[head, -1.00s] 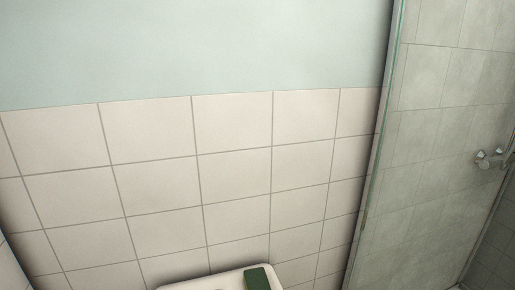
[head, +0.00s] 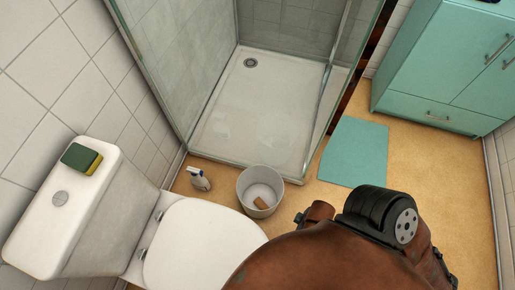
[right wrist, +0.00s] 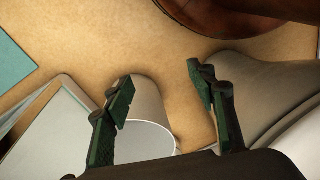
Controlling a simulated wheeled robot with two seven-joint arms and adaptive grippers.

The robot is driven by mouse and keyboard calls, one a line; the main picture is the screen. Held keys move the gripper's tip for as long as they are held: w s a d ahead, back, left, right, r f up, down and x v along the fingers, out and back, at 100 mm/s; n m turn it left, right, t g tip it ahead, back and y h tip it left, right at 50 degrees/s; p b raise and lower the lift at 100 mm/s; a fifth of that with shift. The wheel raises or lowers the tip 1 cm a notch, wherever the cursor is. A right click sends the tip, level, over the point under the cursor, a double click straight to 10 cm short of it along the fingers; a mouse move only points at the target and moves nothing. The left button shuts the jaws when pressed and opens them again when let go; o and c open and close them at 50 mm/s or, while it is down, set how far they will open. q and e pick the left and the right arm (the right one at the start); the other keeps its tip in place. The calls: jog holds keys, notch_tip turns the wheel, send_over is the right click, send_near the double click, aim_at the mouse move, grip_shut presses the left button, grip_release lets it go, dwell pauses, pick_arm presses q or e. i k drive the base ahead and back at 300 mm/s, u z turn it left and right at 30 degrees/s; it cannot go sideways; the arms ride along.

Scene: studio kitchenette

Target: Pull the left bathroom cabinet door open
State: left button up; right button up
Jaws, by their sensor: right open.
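The teal bathroom cabinet (head: 425,30) stands at the upper right in the head view, partly cut off by the frame. Its left door (head: 440,60) looks shut, with a metal bar handle (head: 497,47) near its right edge. A second handle sits just beside it on the right door (head: 490,88). My right gripper (right wrist: 160,85) shows in the right wrist view, with its green-black fingers apart and nothing between them. It points down toward the floor by the bucket and toilet; no cabinet shows in that view. My left gripper is not in view.
A teal mat (head: 354,152) lies before the cabinet. Tan floor (head: 440,160) there is clear.

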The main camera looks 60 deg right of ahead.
aim_at(458, 42)
jog(key=u, duration=0.5)
jog(key=k, duration=1.4)
jog(key=z, duration=2.75)
jog(key=i, duration=1.9)
jog(key=z, duration=0.3)
